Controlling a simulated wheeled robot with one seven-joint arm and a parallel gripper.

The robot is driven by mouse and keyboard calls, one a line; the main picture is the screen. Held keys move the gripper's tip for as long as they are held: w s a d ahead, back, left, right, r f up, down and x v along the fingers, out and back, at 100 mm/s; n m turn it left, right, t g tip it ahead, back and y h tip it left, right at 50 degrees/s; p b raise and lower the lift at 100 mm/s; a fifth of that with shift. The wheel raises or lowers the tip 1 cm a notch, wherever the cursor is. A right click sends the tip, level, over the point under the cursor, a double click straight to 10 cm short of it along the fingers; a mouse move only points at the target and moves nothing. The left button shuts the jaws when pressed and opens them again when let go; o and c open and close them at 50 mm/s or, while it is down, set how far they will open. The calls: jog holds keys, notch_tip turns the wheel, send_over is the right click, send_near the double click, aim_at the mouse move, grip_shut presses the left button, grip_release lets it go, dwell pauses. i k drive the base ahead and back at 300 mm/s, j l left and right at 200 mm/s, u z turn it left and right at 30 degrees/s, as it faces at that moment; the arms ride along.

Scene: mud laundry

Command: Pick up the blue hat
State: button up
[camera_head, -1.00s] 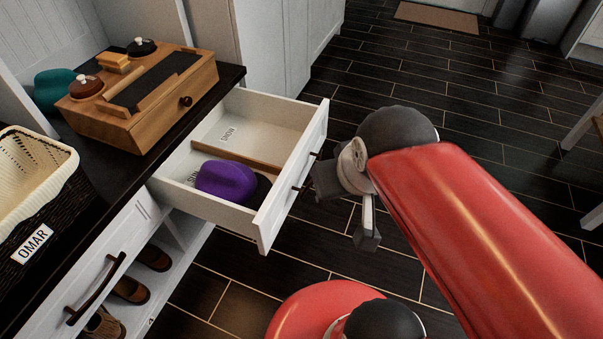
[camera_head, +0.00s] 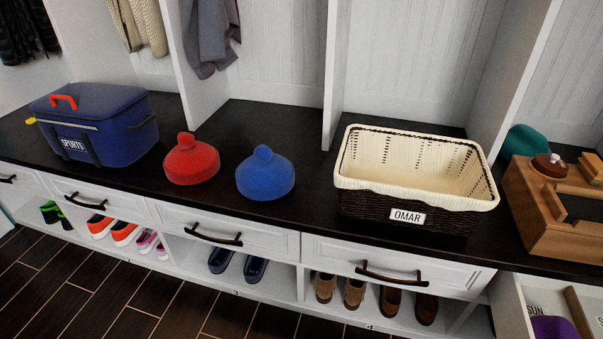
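The blue hat (camera_head: 265,175) is a round knit hat with a pompom. It sits upright on the dark bench top, between a similar red hat (camera_head: 191,162) on its left and the OMAR basket on its right, touching neither. Nothing covers it. My gripper is out of the head view now, so its fingers and anything in them cannot be seen.
The cream-lined OMAR basket (camera_head: 411,190) is empty as far as I see. A blue SPORTS bag (camera_head: 97,125) stands at the left, a wooden box (camera_head: 555,215) at the right. The drawer with a purple hat (camera_head: 553,329) is open at bottom right. Shoes fill cubbies below.

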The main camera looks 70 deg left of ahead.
aim_at(266, 175)
jog(key=u, duration=2.7)
jog(key=i+j+z, duration=0.1)
jog(key=z, duration=0.3)
jog(key=i+j+z, duration=0.1)
jog(key=z, duration=0.35)
jog(key=i+j+z, duration=0.1)
jog(key=z, duration=0.3)
jog(key=j+z, duration=0.4)
jog(key=i+j+z, duration=0.1)
jog(key=j+z, duration=0.3)
jog(key=j, duration=1.25)
